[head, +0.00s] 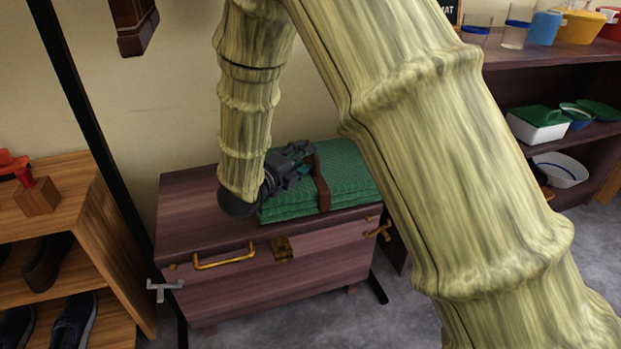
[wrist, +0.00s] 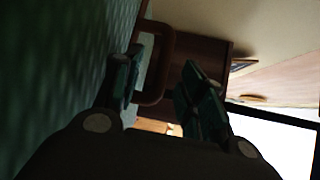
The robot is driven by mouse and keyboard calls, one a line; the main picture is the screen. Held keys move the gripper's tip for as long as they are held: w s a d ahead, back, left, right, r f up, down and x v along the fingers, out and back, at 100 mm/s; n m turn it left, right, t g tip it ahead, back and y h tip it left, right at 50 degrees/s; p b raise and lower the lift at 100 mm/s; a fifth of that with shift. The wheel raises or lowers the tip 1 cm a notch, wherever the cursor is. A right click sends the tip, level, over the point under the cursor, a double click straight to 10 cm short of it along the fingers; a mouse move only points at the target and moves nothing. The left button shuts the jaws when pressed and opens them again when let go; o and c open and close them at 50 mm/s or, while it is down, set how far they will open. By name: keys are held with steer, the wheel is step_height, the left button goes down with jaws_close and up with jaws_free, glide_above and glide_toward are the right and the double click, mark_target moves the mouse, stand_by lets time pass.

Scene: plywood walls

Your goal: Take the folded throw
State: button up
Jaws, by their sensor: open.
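The folded throw (head: 352,170) is a green patterned stack lying on the closed lid of a dark reddish wooden chest (head: 190,222). A brown strap (head: 323,190) runs across it. In the wrist view the throw (wrist: 50,70) fills the left side, and a brown loop like a strap handle (wrist: 168,62) stands out from it. My gripper (head: 304,157) is low over the left part of the throw, pointing toward the strap. Its fingers (wrist: 160,72) are open, with the loop showing between and beyond their tips. I cannot tell whether they touch it.
A wooden shoe rack (head: 95,215) stands at the left, with a dark upright post (head: 85,110) beside the chest. A dark shelf (head: 545,65) with bowls and containers is at the right. The wall is close behind the chest.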

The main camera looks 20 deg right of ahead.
steer(key=shift+b+x, duration=1.65)
steer(key=shift+x, duration=0.65)
steer(key=shift+w+d+r, duration=0.15)
steer(key=shift+d, duration=0.05)
jaws_close()
steer(key=shift+r, duration=0.1)
